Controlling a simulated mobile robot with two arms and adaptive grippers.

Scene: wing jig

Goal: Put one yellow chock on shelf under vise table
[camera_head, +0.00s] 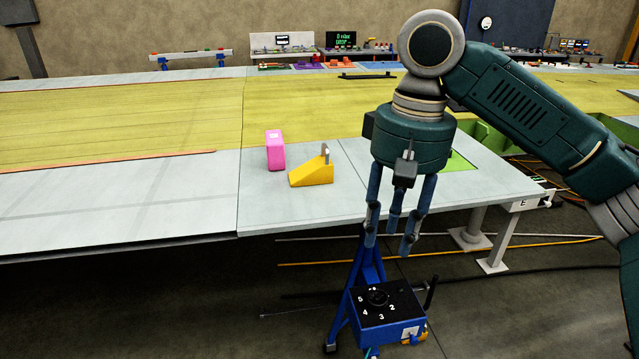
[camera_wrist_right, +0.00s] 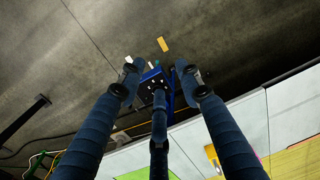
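A yellow chock (camera_head: 311,175), wedge-shaped with a grey upright piece at its tall end, sits on the light grey table panel. My right gripper (camera_head: 396,238) hangs fingers down at the table's front edge, to the right of this chock. Its three fingers are spread and empty. Below it stands a blue stand (camera_head: 388,320) with a numbered black top; it also shows between the fingers in the right wrist view (camera_wrist_right: 157,82). I cannot tell whether this is the vise table, and no shelf shows clearly. A yellow piece (camera_head: 420,337) shows partly hidden behind its right side. My left gripper is out of view.
A pink block (camera_head: 275,150) stands just left of the chock. The long table (camera_head: 120,200) with its yellow wing surface (camera_head: 200,115) fills the left and back. A table leg (camera_head: 490,250) and several cables or rods lie near the stand. A yellow piece (camera_wrist_right: 163,44) lies beyond it.

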